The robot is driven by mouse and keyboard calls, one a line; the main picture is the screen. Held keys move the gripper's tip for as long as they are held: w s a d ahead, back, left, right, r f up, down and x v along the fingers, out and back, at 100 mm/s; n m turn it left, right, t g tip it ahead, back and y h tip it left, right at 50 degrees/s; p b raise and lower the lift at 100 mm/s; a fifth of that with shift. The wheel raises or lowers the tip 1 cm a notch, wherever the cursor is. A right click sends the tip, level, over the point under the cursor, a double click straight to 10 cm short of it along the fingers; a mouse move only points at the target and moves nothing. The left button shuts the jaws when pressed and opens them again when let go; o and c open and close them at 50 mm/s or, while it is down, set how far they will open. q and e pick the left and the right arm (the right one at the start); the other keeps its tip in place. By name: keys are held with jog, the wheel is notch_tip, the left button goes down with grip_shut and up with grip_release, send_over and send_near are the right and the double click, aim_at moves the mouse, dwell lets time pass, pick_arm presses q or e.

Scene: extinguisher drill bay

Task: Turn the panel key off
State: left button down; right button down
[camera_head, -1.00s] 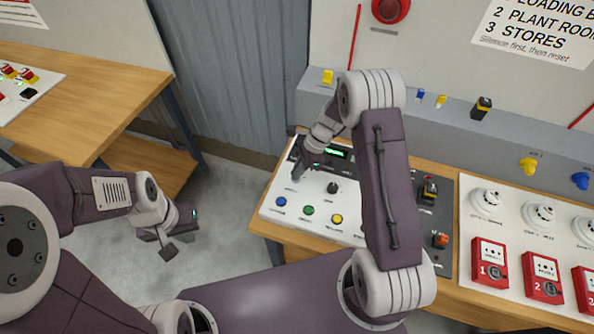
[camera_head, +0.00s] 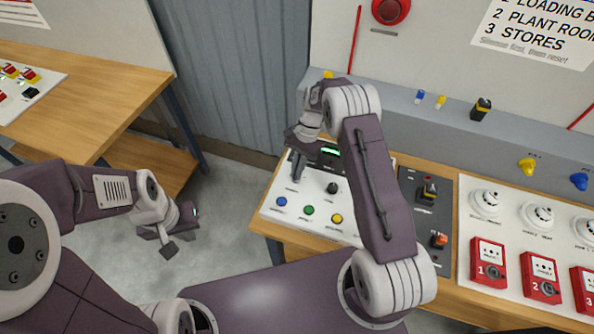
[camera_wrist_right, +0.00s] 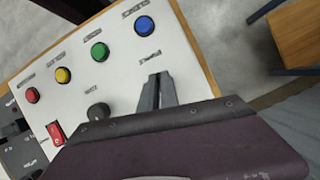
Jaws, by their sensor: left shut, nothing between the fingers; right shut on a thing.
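The white control panel (camera_head: 271,212) lies on the wooden bench and fills much of the right wrist view (camera_wrist_right: 190,60). My right gripper (camera_head: 297,178) reaches down to the panel's left part, above the blue button. In the right wrist view its fingers (camera_wrist_right: 153,92) are shut close to the panel, beside a small printed label. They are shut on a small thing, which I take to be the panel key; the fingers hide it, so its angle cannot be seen. My left gripper (camera_head: 170,246) is shut and empty over the floor, away from the bench.
Blue (camera_wrist_right: 144,25), green (camera_wrist_right: 100,52), yellow (camera_wrist_right: 63,75) and red (camera_wrist_right: 33,95) buttons line the panel near my right fingers. A dark knob (camera_wrist_right: 98,112) and a red rocker switch (camera_wrist_right: 55,132) sit close by. Red call points (camera_head: 488,262) stand further right.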

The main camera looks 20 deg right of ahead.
jog(key=shift+w+r+n+g+h, duration=0.1)
jog(key=shift+n+g+h, duration=0.1)
jog(key=shift+n, duration=0.45)
jog(key=shift+w+r+n+g+h, duration=0.1)
jog(key=shift+n+h, duration=0.1)
jog(key=shift+n, duration=0.75)
jog(key=c, duration=1.6)
grip_release()
jog(key=shift+f, duration=0.1)
jog(key=shift+b, duration=0.3)
jog(key=b+v, duration=0.1)
jog(key=v, duration=0.8)
